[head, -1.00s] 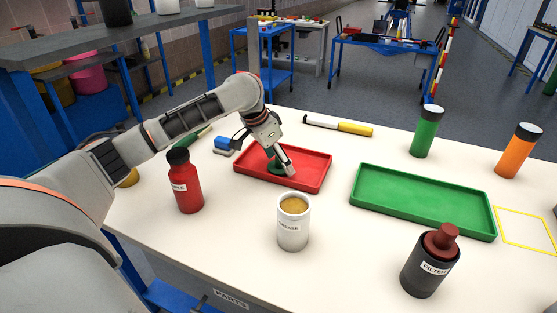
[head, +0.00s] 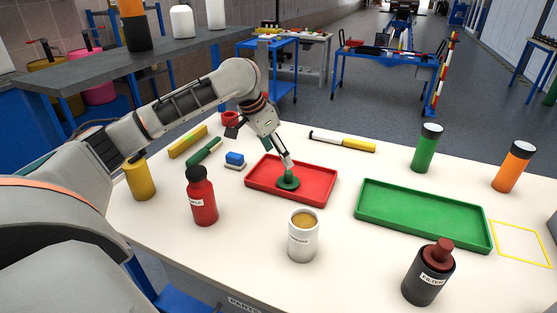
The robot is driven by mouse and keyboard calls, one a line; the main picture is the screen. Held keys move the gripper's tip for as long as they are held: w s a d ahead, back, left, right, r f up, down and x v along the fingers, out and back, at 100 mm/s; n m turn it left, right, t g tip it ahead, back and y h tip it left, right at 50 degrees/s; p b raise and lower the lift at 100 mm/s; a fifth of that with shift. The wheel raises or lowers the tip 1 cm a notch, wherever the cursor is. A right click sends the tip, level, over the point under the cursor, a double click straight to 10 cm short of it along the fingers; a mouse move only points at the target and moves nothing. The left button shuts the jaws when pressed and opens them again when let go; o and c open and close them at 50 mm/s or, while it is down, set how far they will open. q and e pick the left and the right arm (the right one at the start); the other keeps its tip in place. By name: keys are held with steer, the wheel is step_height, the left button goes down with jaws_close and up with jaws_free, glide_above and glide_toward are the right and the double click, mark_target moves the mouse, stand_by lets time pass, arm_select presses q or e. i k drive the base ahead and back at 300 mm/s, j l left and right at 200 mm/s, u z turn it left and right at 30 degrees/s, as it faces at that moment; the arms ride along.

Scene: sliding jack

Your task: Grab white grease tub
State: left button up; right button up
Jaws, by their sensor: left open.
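The white grease tub (head: 303,243) stands upright on the white table near its front edge, its label facing me and a tan top showing. My left gripper (head: 280,158) is open above the red tray (head: 318,191), behind the tub and well apart from it. A green object with a round base (head: 288,183) stands in the red tray right below the fingers; I cannot tell whether they touch it. My right gripper is not in view.
A red bottle (head: 202,198) stands left of the tub and a dark filter bottle (head: 428,275) to its right. A green tray (head: 420,219) lies behind the filter bottle. A yellow bottle (head: 141,180) stands far left. Bare table surrounds the tub.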

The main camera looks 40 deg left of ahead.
mark_target(304, 223)
steer(key=k+l, duration=1.25)
